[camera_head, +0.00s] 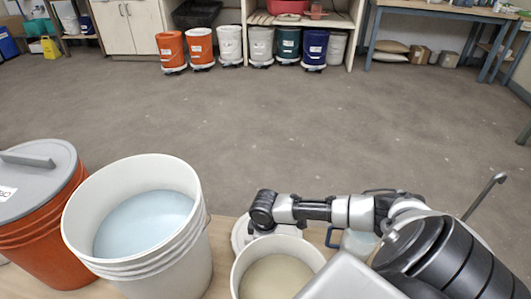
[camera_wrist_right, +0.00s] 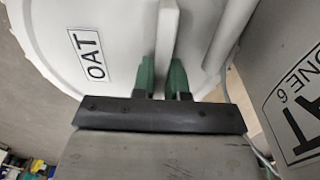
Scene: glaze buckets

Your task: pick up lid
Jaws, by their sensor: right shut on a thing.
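A white lid (camera_wrist_right: 110,25) labelled OAT fills the upper part of the right wrist view, with a raised white handle bar (camera_wrist_right: 167,40). My right gripper (camera_wrist_right: 163,78) has its green fingers on either side of this bar and is shut on it. In the head view a pale round edge (camera_head: 240,234) shows behind my right arm; it looks like this lid, mostly hidden. An open white bucket (camera_head: 275,275) with beige glaze stands just in front of it. My left gripper is out of view.
A larger open white bucket (camera_head: 140,218) holds pale blue glaze. Left of it stands an orange bucket (camera_head: 45,240) under a grey lid (camera_head: 35,175). A clear cup-like container (camera_head: 358,242) stands by my right arm. The floor (camera_head: 270,130) beyond is clear.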

